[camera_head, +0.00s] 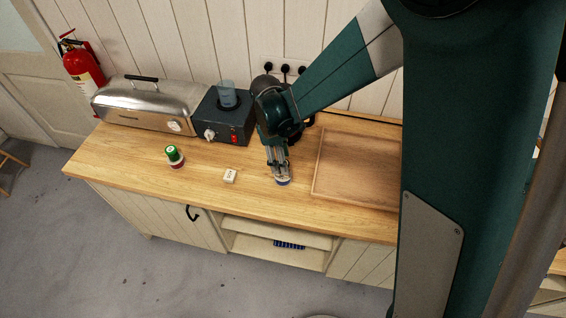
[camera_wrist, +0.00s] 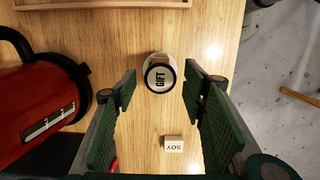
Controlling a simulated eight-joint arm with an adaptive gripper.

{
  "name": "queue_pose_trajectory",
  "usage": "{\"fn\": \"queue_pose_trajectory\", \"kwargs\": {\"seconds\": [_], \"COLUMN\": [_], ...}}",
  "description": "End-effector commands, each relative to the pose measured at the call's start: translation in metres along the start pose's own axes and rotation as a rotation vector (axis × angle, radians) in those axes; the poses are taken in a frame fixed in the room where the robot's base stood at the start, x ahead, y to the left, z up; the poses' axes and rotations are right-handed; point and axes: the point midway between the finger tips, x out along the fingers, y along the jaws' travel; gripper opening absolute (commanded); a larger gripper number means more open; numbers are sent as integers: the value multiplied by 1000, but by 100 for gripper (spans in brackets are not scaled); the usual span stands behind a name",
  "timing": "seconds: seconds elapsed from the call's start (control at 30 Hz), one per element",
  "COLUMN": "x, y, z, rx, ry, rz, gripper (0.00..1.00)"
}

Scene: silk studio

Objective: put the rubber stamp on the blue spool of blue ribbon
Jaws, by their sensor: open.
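A small round piece with a black-rimmed "GIFT" face (camera_wrist: 160,78) stands on the wooden counter in the wrist view, with a pale body below the face; it looks like the rubber stamp. My gripper (camera_wrist: 158,90) is open, with one finger on each side of it and a gap to both. In the head view my gripper (camera_head: 279,174) points down at the counter, and a small blue-edged piece (camera_head: 283,182) shows beneath its fingertips. The fingers hide most of that piece. I cannot tell whether the blue belongs to the blue spool under the "GIFT" face.
A white block marked "SOY" (camera_head: 230,175) lies left of my gripper. A green spool (camera_head: 173,153) sits on a dark red piece further left. A wooden tray (camera_head: 318,180) lies to the right. A steel case (camera_head: 150,103) and dark control box (camera_head: 224,122) stand behind.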

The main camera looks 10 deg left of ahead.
Motion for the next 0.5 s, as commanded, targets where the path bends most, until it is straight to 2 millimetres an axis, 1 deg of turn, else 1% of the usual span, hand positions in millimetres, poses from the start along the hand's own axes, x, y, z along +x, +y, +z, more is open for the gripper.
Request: {"fn": "queue_pose_trajectory", "kwargs": {"seconds": [0.5], "x": [-72], "y": [-1], "z": [0], "rx": [0], "ry": [0], "rz": [0], "gripper": [42]}}
